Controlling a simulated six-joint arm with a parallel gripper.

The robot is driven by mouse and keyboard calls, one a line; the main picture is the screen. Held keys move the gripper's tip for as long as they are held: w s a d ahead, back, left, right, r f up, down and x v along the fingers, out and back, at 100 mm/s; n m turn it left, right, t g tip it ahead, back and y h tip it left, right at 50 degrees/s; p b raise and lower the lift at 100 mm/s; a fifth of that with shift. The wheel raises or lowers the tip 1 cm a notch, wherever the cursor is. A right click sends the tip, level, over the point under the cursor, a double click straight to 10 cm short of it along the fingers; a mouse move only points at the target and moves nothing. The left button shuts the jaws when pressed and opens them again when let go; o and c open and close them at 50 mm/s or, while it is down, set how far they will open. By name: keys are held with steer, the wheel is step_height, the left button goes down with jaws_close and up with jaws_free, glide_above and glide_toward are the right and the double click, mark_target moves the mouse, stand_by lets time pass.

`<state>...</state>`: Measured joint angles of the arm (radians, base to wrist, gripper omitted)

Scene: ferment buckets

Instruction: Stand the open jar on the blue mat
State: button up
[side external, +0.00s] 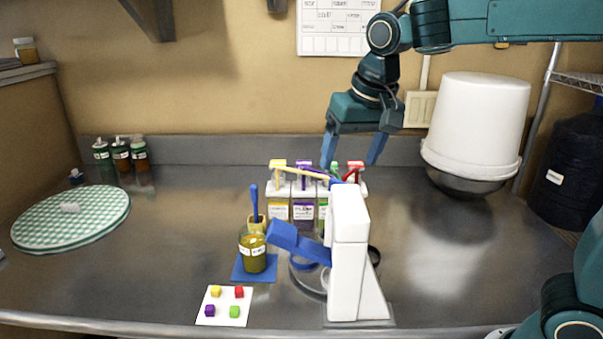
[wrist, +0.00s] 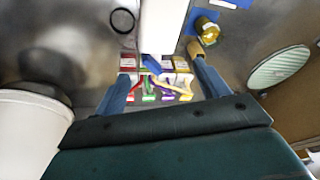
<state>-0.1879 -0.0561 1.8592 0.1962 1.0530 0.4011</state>
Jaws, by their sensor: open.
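The jar (side external: 257,252) holds yellow-green contents, has a white label and stands upright on the blue mat (side external: 240,273), left of the white stand. Its top appears to have no lid. In the wrist view the jar (wrist: 207,30) shows at upper right, with part of the blue mat (wrist: 194,20) beside it. My gripper (side external: 350,164) is open and empty, pointing down above the rack of coloured cartons, behind and right of the jar and well apart from it. In the wrist view my gripper (wrist: 160,75) has its blue fingers spread either side of the rack.
A white stand (side external: 348,265) with a blue arm (side external: 298,243) is close to the jar's right. The carton rack (side external: 303,190) stands behind; a card with coloured cubes (side external: 224,306) lies in front.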

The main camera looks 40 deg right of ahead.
steer(key=s+d+f+n+t, duration=0.1)
steer(key=s+d+f+n, duration=0.1)
steer(key=s, duration=0.7)
steer(key=s+d+f+n+t, duration=0.1)
steer(key=s+d+f+n, duration=0.1)
steer(key=s, duration=0.8)
steer(key=shift+s+f+n+y, duration=0.2)
steer(key=shift+f+n+y, duration=0.1)
steer(key=shift+f, duration=0.1)
